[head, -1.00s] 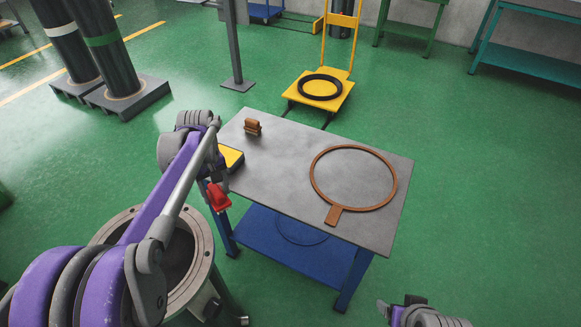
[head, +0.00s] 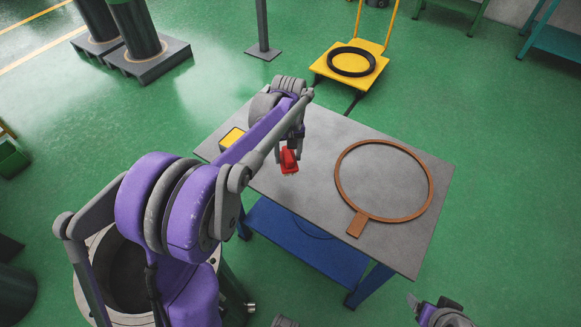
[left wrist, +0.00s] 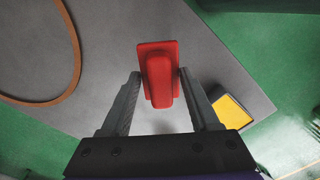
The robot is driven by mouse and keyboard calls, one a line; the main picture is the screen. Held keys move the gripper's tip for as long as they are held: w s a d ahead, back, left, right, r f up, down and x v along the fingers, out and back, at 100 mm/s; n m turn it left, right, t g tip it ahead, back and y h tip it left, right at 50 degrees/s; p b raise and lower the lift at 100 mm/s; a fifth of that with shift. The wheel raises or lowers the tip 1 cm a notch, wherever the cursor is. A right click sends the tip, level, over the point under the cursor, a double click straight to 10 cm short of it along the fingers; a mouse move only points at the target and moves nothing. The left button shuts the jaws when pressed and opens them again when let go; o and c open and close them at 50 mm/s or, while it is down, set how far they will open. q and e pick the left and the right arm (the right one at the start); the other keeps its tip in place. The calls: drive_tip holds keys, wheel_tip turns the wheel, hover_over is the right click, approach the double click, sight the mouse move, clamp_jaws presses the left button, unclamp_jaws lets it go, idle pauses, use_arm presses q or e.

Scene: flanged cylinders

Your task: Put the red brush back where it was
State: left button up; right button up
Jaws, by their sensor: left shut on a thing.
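The red brush (head: 289,161) hangs from my left gripper (head: 291,149), above the left part of the grey table (head: 320,130). In the left wrist view the red brush (left wrist: 160,77) sits between the fingertips of my left gripper (left wrist: 159,76), which is shut on it. The table top lies below it, apart from it as far as I can tell. My right gripper (head: 414,302) shows only in part at the bottom right, away from the table, and its opening is unclear.
A dark box with a yellow top (head: 231,138) lies at the table's left edge; it also shows in the left wrist view (left wrist: 230,113). A brown ring gasket with a tab (head: 430,190) lies on the right part. Bare table lies between. A yellow trolley (head: 350,63) stands behind.

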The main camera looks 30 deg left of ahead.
sight(288, 166)
use_arm(q)
drive_tip(key=shift+f, duration=2.9)
drive_tip(key=shift+f, duration=0.15)
drive_tip(key=o, duration=1.3)
